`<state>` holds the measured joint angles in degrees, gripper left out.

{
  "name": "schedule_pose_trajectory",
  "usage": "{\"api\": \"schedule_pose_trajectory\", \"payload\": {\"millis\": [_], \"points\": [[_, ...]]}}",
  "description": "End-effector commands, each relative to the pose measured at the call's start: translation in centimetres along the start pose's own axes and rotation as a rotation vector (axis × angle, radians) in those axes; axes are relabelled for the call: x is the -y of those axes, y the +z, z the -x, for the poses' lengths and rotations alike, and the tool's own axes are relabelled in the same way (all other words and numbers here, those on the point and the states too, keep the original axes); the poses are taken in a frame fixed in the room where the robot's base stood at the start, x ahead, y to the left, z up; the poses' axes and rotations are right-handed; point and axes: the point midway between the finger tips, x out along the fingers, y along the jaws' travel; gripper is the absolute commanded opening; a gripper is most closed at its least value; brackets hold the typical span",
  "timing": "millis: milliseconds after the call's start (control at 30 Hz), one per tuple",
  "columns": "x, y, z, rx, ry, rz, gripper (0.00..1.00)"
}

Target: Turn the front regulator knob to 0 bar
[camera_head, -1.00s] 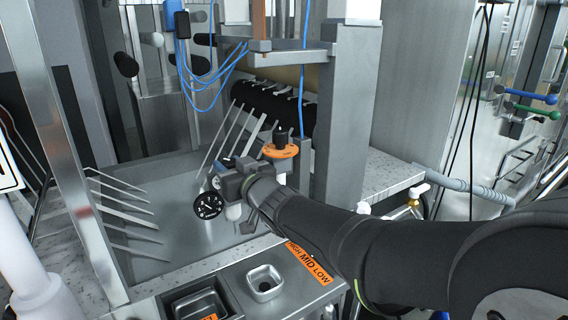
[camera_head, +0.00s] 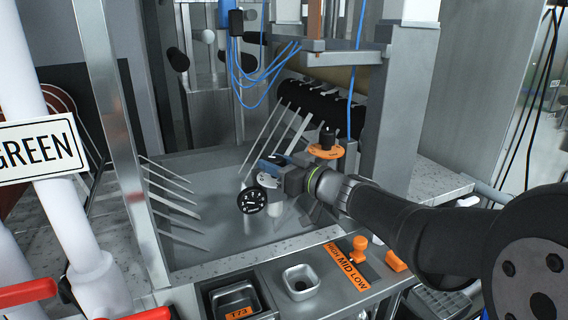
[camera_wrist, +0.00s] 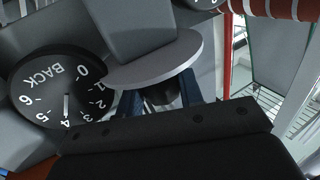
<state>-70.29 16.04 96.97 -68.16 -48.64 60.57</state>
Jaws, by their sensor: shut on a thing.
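In the wrist view my gripper (camera_wrist: 160,98) is shut on a small dark knob (camera_wrist: 168,97), largely hidden by the blue-edged fingers. A pale grey disc (camera_wrist: 155,62) covers part of the area beyond it. Left of it is a round black dial marked BACK (camera_wrist: 62,88), numbered from 0; its white pointer is near 4. The held knob's own scale is not visible. In the head view my gripper (camera_head: 270,172) is at the grey regulator, above and beside a black round gauge (camera_head: 252,200) with white markings. The gripper covers most of the regulator there.
An orange disc with a black knob (camera_head: 326,151) stands close behind my wrist. White pipes and a GREEN sign (camera_head: 40,148) stand left.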

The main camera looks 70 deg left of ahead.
Motion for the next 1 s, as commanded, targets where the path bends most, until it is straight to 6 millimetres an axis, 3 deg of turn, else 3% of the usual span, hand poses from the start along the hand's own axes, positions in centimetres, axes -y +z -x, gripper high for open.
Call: {"api": "schedule_pose_trajectory", "payload": {"millis": [400, 867, 900, 1000], "points": [[-0.01, 0.00, 0.01, 0.004, -0.148, -0.001, 0.11], [0.03, -0.01, -0.02, 0.004, -0.159, 0.000, 0.11], [0.03, -0.01, -0.02, 0.004, -0.159, 0.000, 0.42], [0.02, -0.01, -0.01, 0.004, -0.159, 0.000, 0.42]]}}
